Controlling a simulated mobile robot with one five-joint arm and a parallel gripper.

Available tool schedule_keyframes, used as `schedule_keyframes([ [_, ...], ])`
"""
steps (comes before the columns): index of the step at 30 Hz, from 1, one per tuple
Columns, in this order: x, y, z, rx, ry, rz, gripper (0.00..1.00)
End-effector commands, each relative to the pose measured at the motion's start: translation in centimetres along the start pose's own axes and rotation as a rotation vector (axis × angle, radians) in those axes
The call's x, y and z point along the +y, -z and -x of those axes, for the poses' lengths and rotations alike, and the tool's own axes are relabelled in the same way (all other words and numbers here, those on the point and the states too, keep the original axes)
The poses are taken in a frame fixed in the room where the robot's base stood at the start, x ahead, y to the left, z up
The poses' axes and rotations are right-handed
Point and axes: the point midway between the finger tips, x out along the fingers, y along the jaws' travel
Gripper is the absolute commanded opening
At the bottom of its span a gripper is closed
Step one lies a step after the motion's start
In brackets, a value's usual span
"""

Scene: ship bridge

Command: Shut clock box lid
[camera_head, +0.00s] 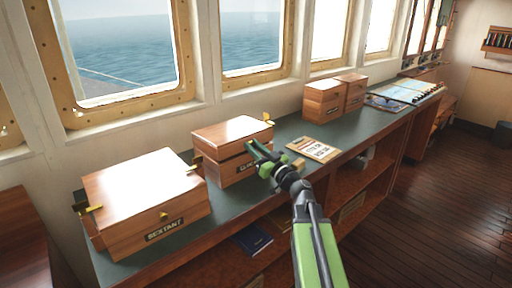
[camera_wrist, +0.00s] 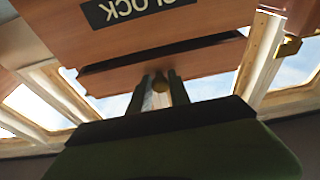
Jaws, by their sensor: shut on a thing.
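The clock box (camera_head: 228,173) is a reddish wooden box on the green counter, with brass fittings at its sides. Its lid (camera_head: 232,131) is tilted slightly up, with a narrow dark gap between lid and body. In the wrist view the picture is upside down: the box body with its CLOCK label (camera_wrist: 135,10) is at the top and the lid (camera_wrist: 205,60) below it. My gripper (camera_head: 258,153) is at the front of the lid. Its fingers (camera_wrist: 160,88) are shut on a small brass knob (camera_wrist: 160,82) at the lid's front.
A larger SEXTANT box (camera_head: 145,205) stands left of the clock box. A lettered card (camera_head: 315,149) lies to the right on the counter (camera_head: 285,130). Two smaller wooden boxes (camera_head: 325,100) stand farther back near the windows. Open shelves lie below the counter's front edge.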

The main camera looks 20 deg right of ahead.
Motion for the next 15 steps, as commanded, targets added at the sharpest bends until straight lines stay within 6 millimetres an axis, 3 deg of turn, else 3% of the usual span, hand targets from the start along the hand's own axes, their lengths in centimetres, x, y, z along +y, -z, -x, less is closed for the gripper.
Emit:
schedule_keyframes([
  [6, -0.01, -0.11, -0.10, -0.003, 0.001, 0.004, 0.00],
  [7, 0.00, -0.11, -0.10, -0.003, 0.001, 0.004, 0.27],
  [11, 0.07, -0.10, -0.08, -0.003, 0.000, 0.003, 0.43],
  [15, 0.22, -0.08, -0.05, -0.003, -0.003, 0.003, 0.43],
])
